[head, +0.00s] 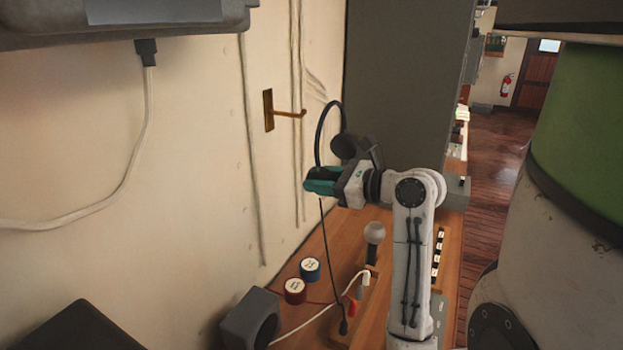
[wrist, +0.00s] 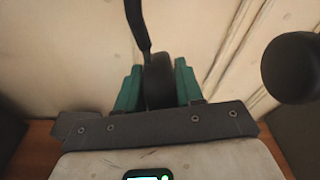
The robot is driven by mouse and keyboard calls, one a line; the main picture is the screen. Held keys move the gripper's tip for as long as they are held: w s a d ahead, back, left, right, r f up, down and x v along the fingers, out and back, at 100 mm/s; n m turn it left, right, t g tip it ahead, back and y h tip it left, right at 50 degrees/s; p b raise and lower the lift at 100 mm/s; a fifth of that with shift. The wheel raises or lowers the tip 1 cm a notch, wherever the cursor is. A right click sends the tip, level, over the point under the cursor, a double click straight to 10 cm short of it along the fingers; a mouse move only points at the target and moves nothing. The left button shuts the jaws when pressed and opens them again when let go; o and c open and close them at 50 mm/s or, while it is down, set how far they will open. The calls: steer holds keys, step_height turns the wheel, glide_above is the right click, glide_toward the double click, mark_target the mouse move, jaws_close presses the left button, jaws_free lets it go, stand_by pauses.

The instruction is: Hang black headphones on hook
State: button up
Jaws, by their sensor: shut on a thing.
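The black headphones (head: 320,134) are in my gripper (head: 318,187), above the wooden counter. Their headband arcs up above the jaws, and one ear cup (head: 345,146) shows behind them. A thin cable hangs down from the headphones toward the counter. In the wrist view, the teal fingers of my gripper (wrist: 158,88) are shut on an ear cup (wrist: 159,80), and the other ear cup (wrist: 290,68) is at the right. The brass hook (head: 289,114) sticks out from the cream wall, up and left of my gripper, apart from the headphones.
The wooden counter (head: 312,265) holds a blue roll (head: 310,268), a red roll (head: 295,290), a dark grey box (head: 250,318) and a ball-topped lever (head: 374,235). A tall grey cabinet (head: 405,80) stands behind the headphones. A grey unit (head: 120,22) with a cable is at upper left.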

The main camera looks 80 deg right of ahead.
steer(key=shift+x, duration=2.2)
steer(key=shift+w+d+r, duration=0.1)
steer(key=shift+w+d, duration=0.05)
steer(key=shift+w, duration=0.55)
steer(key=shift+w+d, duration=0.1)
steer(key=shift+w, duration=0.6)
steer(key=shift+w+d+f, duration=0.1)
steer(key=shift+w+f, duration=0.35)
steer(key=shift+w, duration=0.2)
stand_by(2.2)
steer(key=o, duration=1)
steer(key=shift+c, duration=0.2)
steer(key=shift+s, duration=0.1)
